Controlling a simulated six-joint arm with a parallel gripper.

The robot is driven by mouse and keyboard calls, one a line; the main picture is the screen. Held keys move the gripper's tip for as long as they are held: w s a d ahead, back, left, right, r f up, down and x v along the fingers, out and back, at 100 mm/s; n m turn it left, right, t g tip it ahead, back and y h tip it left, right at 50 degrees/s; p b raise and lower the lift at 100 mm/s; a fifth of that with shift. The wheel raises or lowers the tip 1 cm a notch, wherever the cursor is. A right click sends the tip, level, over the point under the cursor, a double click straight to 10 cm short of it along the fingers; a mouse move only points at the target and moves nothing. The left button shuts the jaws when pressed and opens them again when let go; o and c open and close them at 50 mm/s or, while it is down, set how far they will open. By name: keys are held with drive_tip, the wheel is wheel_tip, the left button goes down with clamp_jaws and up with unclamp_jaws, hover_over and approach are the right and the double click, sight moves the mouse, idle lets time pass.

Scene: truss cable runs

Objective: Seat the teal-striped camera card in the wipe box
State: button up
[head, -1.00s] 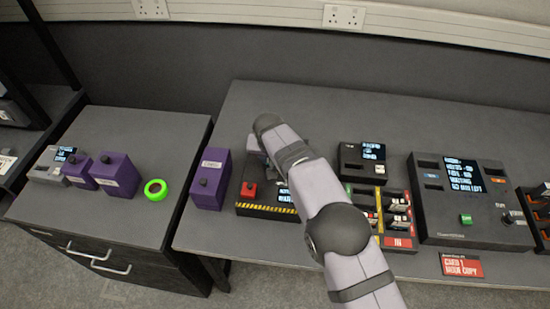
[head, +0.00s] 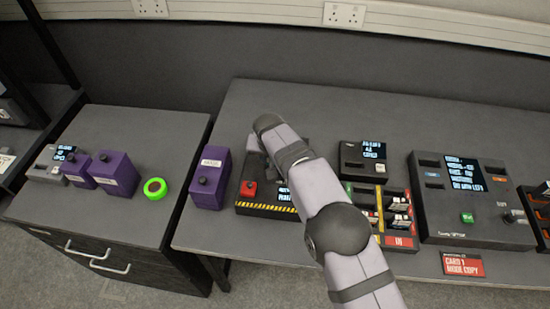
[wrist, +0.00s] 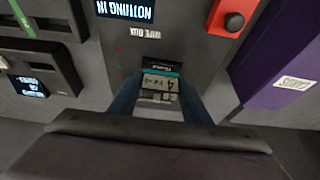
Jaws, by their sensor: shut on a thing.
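The wipe box (head: 246,208) is a black box with a red button and a yellow-black striped front edge, partly hidden behind my arm in the head view. In the wrist view the wipe box (wrist: 195,42) appears upside down, its screen reading "NOTHING IN". My gripper (wrist: 160,98) is shut on the camera card (wrist: 159,85), a pale card with dark print and a teal stripe at its far end. That teal end is at the dark slot of the wipe box; I cannot tell how deep it is. In the head view my arm hides the gripper and card.
A purple box (head: 210,178) stands just left of the wipe box. To the right are a small black box with a screen (head: 362,160), a card rack (head: 385,212) and a large console (head: 470,210). A green ring (head: 155,188) lies on the left cabinet.

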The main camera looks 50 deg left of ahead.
drive_tip(key=shift+f+b, duration=0.35)
idle(0.6)
drive_tip(key=o, duration=1.5)
drive_tip(key=shift+c, duration=0.2)
drive_tip(key=shift+r, duration=0.1)
drive_tip(key=shift+r+p, duration=2.25)
drive_tip(key=shift+r, duration=1.4)
